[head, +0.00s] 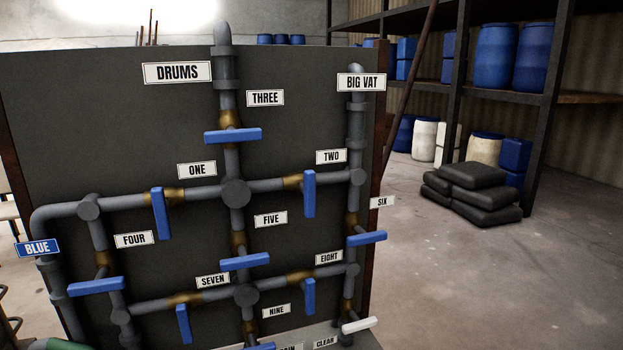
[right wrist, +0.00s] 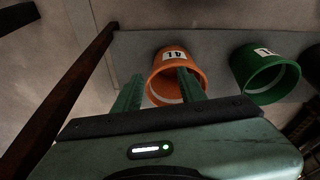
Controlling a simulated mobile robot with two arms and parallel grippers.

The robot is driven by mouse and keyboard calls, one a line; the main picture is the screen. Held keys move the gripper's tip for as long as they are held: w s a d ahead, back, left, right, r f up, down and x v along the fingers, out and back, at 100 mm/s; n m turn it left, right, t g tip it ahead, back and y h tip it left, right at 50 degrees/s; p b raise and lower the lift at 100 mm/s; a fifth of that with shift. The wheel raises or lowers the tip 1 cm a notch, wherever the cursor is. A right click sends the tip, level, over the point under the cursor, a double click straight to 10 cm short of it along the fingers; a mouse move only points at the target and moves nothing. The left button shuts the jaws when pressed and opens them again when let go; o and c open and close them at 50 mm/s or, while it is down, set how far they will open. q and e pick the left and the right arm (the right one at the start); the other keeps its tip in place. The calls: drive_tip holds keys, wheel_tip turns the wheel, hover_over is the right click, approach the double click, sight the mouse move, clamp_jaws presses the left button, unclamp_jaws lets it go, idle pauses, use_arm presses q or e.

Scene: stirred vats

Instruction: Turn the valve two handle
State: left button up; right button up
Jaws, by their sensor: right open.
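The valve two handle (head: 309,194) is a blue bar below the TWO label (head: 331,157) on the panel. It stands upright, across a nearly level grey pipe with a brass-coloured fitting (head: 292,181). No gripper is near it in the head view. My right gripper (right wrist: 158,77) shows only in the right wrist view, with two green fingers apart and nothing between them. Beyond the fingers are an orange bucket (right wrist: 160,72) and a green bucket (right wrist: 262,77). My left gripper cannot be made out.
Other blue handles are close by: valve one (head: 160,213), three (head: 232,135), five (head: 245,262), six (head: 367,238) and eight (head: 309,296). A white handle (head: 359,325) sticks out low on the right. Black sacks (head: 472,190) lie on open floor to the right.

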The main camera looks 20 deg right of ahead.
wheel_tip(320, 180, up, 14)
drive_tip(key=w+t+p, duration=0.1)
drive_tip(key=w, duration=0.2)
drive_tip(key=m+t+p, duration=0.2)
drive_tip(key=t, duration=1.2)
approach(312, 189)
drive_tip(key=w, duration=0.3)
drive_tip(key=w+p, duration=0.1)
drive_tip(key=w, duration=0.6)
drive_tip(key=shift+a+p, duration=0.1)
drive_tip(key=shift+p, duration=0.3)
drive_tip(key=shift+w, duration=0.55)
